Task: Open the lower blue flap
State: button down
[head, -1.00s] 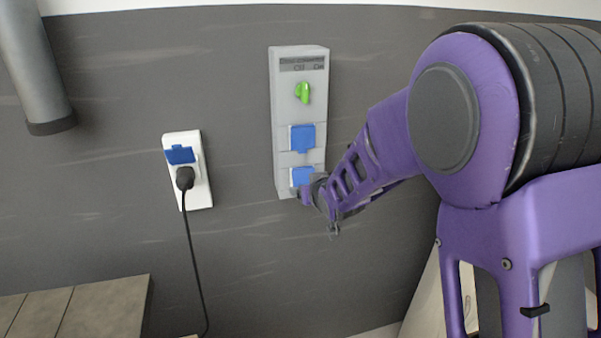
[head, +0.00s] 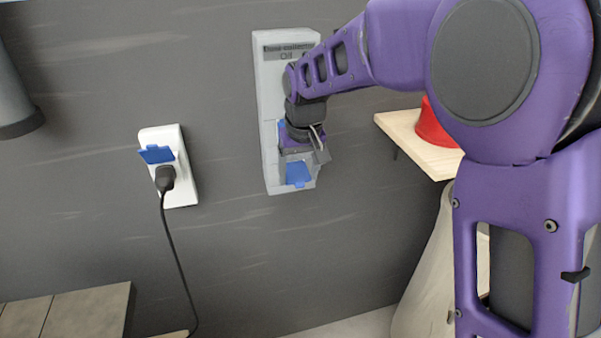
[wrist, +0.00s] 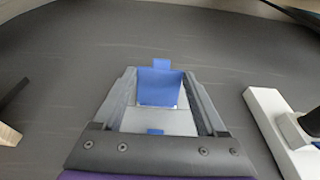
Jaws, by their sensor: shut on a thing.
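The lower blue flap (head: 298,175) sits low on the grey wall panel (head: 270,75). Its small tab points down, and how far it is tilted from the panel is unclear. In the wrist view, the lower blue flap (wrist: 160,88) lies between my two grey fingers, tab toward the top. My gripper (head: 301,160) reaches down along the panel front, shut on the lower blue flap, with a finger at each side. A bit of upper blue flap (wrist: 155,131) shows low in the wrist view; my gripper mostly hides it in the head view.
A white socket (head: 184,185) with raised blue cover and black plug (head: 165,178) is left of the panel. A wooden shelf (head: 405,135) with a red object (head: 435,128) is at right. Wooden slats (head: 65,310) are bottom left. The wall below the panel is clear.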

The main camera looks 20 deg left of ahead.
jog(key=shift+r+g, duration=0.15)
jog(key=shift+g, duration=0.25)
grip_release()
jog(key=shift+w, duration=0.1)
notch_tip(320, 180, up, 17)
jog(key=s+d, duration=0.1)
jog(key=s, duration=0.1)
jog(key=shift+s+d, duration=0.25)
jog(key=shift+s, duration=0.05)
jog(key=shift+r, duration=0.1)
